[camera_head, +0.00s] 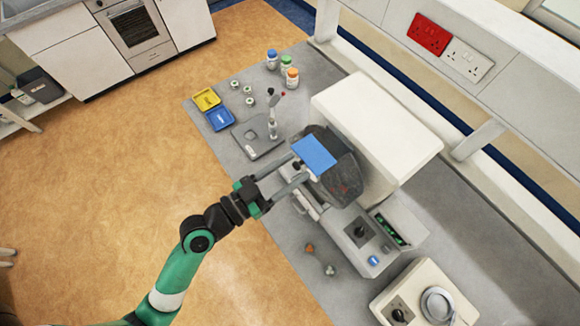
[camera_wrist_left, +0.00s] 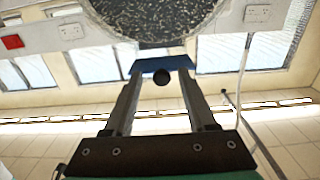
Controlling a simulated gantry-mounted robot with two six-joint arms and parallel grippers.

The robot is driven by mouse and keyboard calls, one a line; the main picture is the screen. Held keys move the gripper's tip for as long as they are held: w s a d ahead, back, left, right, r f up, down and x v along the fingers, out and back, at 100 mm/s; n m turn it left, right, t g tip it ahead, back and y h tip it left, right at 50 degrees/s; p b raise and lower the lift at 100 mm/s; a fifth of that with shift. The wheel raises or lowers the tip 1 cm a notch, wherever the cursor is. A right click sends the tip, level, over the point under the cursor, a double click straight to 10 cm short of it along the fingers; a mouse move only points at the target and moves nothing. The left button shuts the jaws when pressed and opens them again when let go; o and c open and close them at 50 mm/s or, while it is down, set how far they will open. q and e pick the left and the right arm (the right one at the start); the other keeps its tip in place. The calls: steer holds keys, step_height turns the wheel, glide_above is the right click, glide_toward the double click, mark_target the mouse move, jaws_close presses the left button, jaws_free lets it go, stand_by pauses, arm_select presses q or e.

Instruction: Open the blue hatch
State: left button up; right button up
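The blue hatch (camera_head: 314,155) is a flat blue panel on the front of the dark drum of a white machine (camera_head: 375,130). In the left wrist view its edge shows as a blue strip (camera_wrist_left: 160,65). A small dark knob (camera_wrist_left: 162,77) sits by this edge. My left gripper (camera_head: 294,172) is at the hatch's near edge. Its two fingers are apart, with the knob seen between the tips in the left wrist view (camera_wrist_left: 161,80) and a gap on each side. Whether a finger touches the hatch is unclear. My right gripper is not visible.
On the grey bench behind are yellow (camera_head: 206,99) and blue (camera_head: 219,119) trays, a scale (camera_head: 258,138), small jars and capped bottles (camera_head: 287,66). A control panel (camera_head: 361,232) and a second white device (camera_head: 425,295) stand nearer, with small tools (camera_head: 329,270) beside them.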

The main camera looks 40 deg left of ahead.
arm_select(q)
steer(key=shift+s+a, duration=0.1)
steer(key=b+v, duration=0.2)
steer(key=v, duration=0.9)
steer(key=shift+s+b, duration=0.2)
steer(key=shift+b, duration=0.15)
